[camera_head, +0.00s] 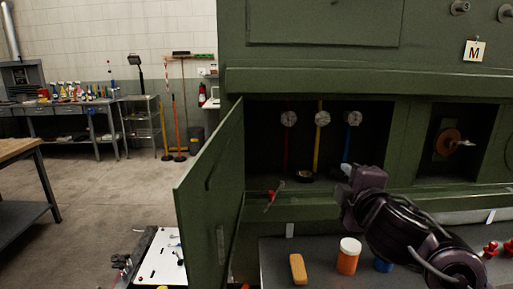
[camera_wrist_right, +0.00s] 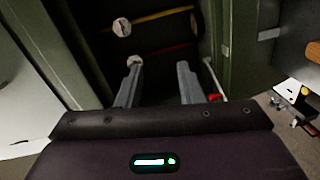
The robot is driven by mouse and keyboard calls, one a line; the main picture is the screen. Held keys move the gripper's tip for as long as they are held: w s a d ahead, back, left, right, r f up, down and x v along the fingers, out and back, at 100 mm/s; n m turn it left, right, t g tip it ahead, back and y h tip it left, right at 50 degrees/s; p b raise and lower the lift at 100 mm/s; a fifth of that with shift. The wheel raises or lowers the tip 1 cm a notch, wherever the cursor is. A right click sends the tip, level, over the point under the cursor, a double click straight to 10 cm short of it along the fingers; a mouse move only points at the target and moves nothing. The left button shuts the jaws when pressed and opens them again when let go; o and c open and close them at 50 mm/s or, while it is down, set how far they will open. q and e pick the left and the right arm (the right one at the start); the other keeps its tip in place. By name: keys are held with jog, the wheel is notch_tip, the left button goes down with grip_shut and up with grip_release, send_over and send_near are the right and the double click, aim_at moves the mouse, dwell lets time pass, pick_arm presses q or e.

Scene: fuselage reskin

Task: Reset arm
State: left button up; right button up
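My right arm reaches in from the lower right in the head view. Its right gripper (camera_head: 346,170) is in front of the open bay (camera_head: 265,135) in the green fuselage. In the right wrist view the gripper's two grey fingers (camera_wrist_right: 158,88) stand apart with nothing held between them, pointing into the dark bay. Round pale fittings sit on the red pipe (camera_head: 287,150), yellow pipe (camera_head: 319,145) and blue pipe (camera_head: 348,140). A small dark ring-shaped part (camera_head: 304,177) lies on the bay floor. My left gripper is not in view.
The green door (camera_head: 208,195) hangs open on the bay's left, with a red-handled item (camera_head: 274,194) near its edge. An orange jar (camera_head: 348,256), a tan block (camera_head: 298,268) and a blue item (camera_head: 383,265) stand on the dark ledge below. A white-topped cart (camera_head: 158,262) is at lower left.

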jog(key=s+a+f+m+g, duration=0.1)
jog(key=s+f+m+g, duration=0.25)
jog(key=f, duration=0.65)
jog(key=s+f+m+g, duration=0.25)
jog(key=s+f, duration=0.25)
jog(key=f, duration=0.4)
jog(key=s+d+f+m+g, duration=0.2)
jog(key=s+f+m+g, duration=0.6)
jog(key=s+f, duration=1.2)
jog(key=f, duration=1.3)
jog(key=s+f, duration=0.2)
jog(key=f, duration=1.3)
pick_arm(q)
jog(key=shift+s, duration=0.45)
pick_arm(e)
jog(key=s+d+f, duration=0.1)
jog(key=s+f, duration=0.7)
jog(key=s, duration=0.1)
jog(key=s+d+f+g, duration=0.1)
jog(key=s+d+f, duration=0.1)
jog(key=s+f, duration=0.6)
jog(key=shift+s+d+f+g, duration=0.2)
jog(key=shift+s+d+g, duration=0.1)
jog(key=shift+s, duration=0.7)
